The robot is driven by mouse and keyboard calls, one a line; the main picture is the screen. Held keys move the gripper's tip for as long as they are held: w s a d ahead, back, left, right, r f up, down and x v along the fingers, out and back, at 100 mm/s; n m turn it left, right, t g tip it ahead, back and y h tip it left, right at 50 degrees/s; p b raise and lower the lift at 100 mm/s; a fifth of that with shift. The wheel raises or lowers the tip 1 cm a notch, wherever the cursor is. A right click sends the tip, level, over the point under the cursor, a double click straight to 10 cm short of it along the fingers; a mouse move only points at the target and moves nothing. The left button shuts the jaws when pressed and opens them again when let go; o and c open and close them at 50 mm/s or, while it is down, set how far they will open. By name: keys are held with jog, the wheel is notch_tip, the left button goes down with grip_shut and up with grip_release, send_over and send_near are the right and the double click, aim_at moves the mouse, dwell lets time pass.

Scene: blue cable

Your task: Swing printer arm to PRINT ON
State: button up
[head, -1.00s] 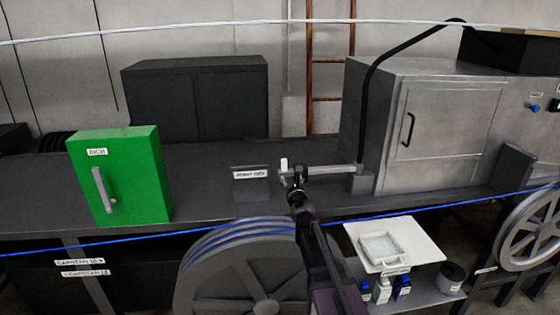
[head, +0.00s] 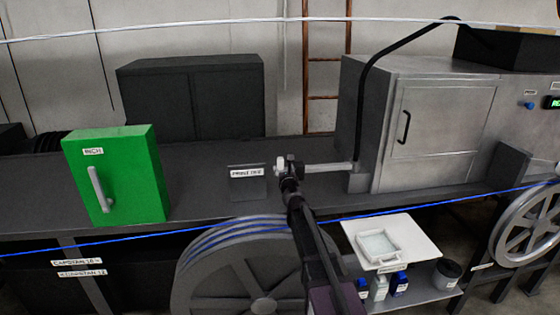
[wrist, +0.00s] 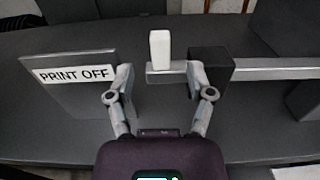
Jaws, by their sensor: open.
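The printer arm is a light grey bar (head: 330,168) reaching left from the steel cabinet. In the wrist view the bar (wrist: 270,67) ends in a black block (wrist: 210,68) and a small grey piece with a white upright knob (wrist: 160,49). A sign plate reading PRINT OFF (wrist: 76,75) stands left of the arm's end; the plate also shows in the head view (head: 247,185). My gripper (wrist: 158,78) is open, its fingers to either side of the grey end piece below the knob. The right finger is close to the black block; contact cannot be told. In the head view my gripper (head: 287,180) partly hides the arm's end.
A green box labelled INCH (head: 140,180) with a grey handle stands on the dark bench at left. The steel cabinet (head: 440,120) stands at right. A blue cable (head: 120,240) crosses in front, over a large wheel (head: 235,275). A white tray table (head: 415,245) is at lower right.

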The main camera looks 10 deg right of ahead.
aim_at(281, 161)
jog(key=w, duration=0.7)
jog(key=shift+w, duration=0.25)
grip_shut()
jog(key=shift+d, duration=0.1)
